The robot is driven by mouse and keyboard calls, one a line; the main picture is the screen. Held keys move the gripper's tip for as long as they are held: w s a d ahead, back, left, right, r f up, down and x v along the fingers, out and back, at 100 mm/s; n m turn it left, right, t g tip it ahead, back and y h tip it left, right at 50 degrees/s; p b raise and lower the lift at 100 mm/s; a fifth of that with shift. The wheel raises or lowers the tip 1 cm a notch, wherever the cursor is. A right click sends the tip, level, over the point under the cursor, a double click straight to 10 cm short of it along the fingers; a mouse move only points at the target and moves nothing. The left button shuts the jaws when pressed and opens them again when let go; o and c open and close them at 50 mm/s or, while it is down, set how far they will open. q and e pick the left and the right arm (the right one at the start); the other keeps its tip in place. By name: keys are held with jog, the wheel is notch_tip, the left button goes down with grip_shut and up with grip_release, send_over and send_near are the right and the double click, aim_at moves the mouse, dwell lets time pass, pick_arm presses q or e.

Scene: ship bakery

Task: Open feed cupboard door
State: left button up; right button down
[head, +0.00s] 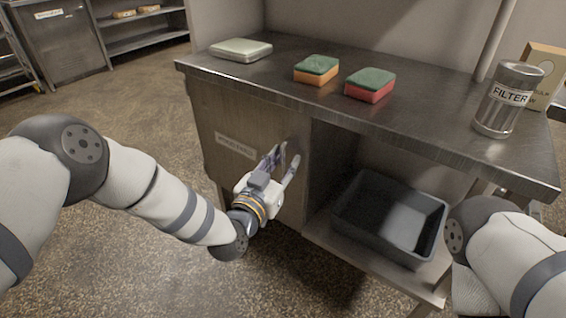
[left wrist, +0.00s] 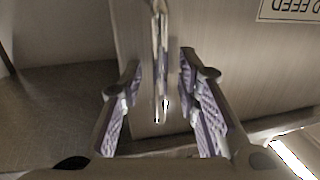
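The feed cupboard door (head: 232,119) is a wood-toned panel under the left part of a metal counter and looks shut. A slim metal handle (left wrist: 160,60) stands upright near the door's right edge. My left gripper (head: 283,162) is at the handle, with its fingers open. In the left wrist view, the handle lies between the two fingers (left wrist: 160,100), with a gap on each side. My right arm shows at the right, but its gripper is not visible.
A dark bin (head: 345,205) sits on the open shelf right of the door. The floor left of the cupboard is clear.

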pick_arm(q)
jog(key=shift+c, duration=0.6)
grip_shut()
jog(key=shift+s, duration=0.1)
